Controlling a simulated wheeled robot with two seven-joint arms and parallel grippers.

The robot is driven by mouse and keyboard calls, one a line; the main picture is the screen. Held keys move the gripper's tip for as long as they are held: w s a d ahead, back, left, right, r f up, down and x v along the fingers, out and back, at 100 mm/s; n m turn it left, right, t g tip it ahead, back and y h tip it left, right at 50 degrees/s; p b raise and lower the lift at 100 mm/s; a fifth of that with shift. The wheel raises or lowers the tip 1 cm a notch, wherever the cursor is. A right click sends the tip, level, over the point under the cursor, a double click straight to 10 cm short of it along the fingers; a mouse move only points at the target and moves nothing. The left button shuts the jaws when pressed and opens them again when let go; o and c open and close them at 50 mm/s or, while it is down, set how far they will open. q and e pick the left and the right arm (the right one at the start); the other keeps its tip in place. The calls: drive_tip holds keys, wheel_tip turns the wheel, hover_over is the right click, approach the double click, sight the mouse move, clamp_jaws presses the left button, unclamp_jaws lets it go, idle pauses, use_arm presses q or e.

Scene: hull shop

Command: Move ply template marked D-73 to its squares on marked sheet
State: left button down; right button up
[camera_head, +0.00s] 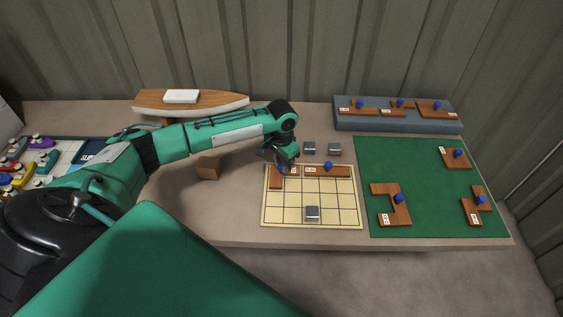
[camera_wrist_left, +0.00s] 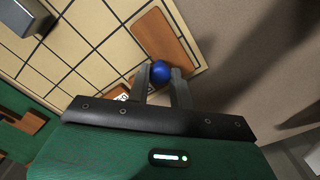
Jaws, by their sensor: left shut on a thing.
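The marked sheet (camera_head: 290,208) is a pale gridded board at the centre of the bench. My left gripper (camera_head: 282,162) is over its far left corner, shut on the blue knob (camera_wrist_left: 160,72) of a brown ply template (camera_head: 276,182). In the left wrist view that template (camera_wrist_left: 165,38) lies over the sheet's grid at its edge. Its label is partly hidden by a finger and I cannot read it as D-73. I cannot tell whether it touches the sheet. Another ply template (camera_head: 338,172) with a blue knob lies along the sheet's far edge. My right gripper is out of view.
A grey metal block (camera_head: 312,213) sits on the sheet's near side, and two more (camera_head: 309,148) stand behind it. The green mat (camera_head: 430,180) at right holds several templates. A grey-blue rack (camera_head: 397,124), a boat model (camera_head: 190,103) and a wooden block (camera_head: 208,167) stand around.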

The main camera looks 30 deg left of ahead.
use_arm(q)
drive_tip(key=shift+f, duration=0.1)
drive_tip(key=c, duration=1.2)
unclamp_jaws()
drive_tip(key=shift+c, duration=0.2)
wheel_tip(320, 180, up, 12)
drive_tip(key=b, duration=0.2)
